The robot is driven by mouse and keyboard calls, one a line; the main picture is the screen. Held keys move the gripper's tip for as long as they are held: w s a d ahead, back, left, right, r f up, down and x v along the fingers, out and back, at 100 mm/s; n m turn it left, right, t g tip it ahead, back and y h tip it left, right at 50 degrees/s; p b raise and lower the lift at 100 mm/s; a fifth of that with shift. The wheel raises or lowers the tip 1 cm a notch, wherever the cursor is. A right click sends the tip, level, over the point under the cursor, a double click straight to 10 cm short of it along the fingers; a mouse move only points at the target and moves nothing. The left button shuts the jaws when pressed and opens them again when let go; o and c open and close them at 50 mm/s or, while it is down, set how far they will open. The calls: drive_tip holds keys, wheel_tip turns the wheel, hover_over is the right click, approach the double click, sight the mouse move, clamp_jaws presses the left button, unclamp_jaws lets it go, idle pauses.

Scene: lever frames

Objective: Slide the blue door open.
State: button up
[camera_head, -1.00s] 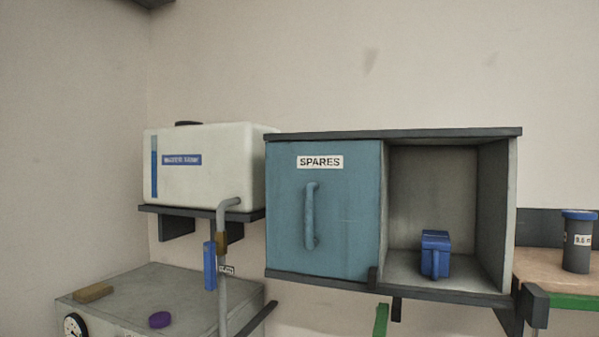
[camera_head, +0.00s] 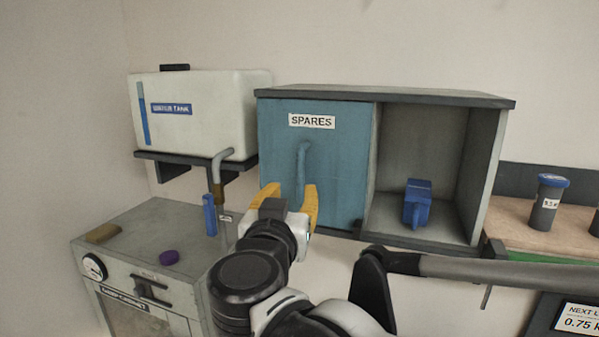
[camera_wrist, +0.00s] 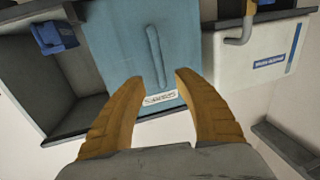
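The blue door (camera_head: 338,165) covers the left half of the cabinet and carries a SPARES label (camera_head: 312,121) and a vertical bar handle (camera_head: 301,165). The right half of the cabinet is open. My gripper (camera_head: 290,190) is open, with its yellow fingers spread, in front of the lower part of the door. Its body hides the door's lower left corner and the handle's lower end. In the wrist view, which is turned upside down, the handle (camera_wrist: 155,56) lies ahead of the gap between the fingertips (camera_wrist: 158,82), with nothing held between them.
A blue item (camera_head: 417,203) stands in the cabinet's open right compartment (camera_head: 425,150). A white water tank (camera_head: 195,125) is on a shelf left of the cabinet, with a pipe (camera_head: 220,170) below. A grey machine (camera_head: 150,235) stands lower left; a workbench (camera_head: 560,230) is at right.

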sight(300, 174)
drive_tip(key=w, duration=0.3)
drive_tip(key=w+d+p, duration=0.1)
drive_tip(key=w, duration=0.6)
drive_tip(key=shift+w+d, duration=0.25)
drive_tip(key=shift+d, duration=0.15)
clamp_jaws()
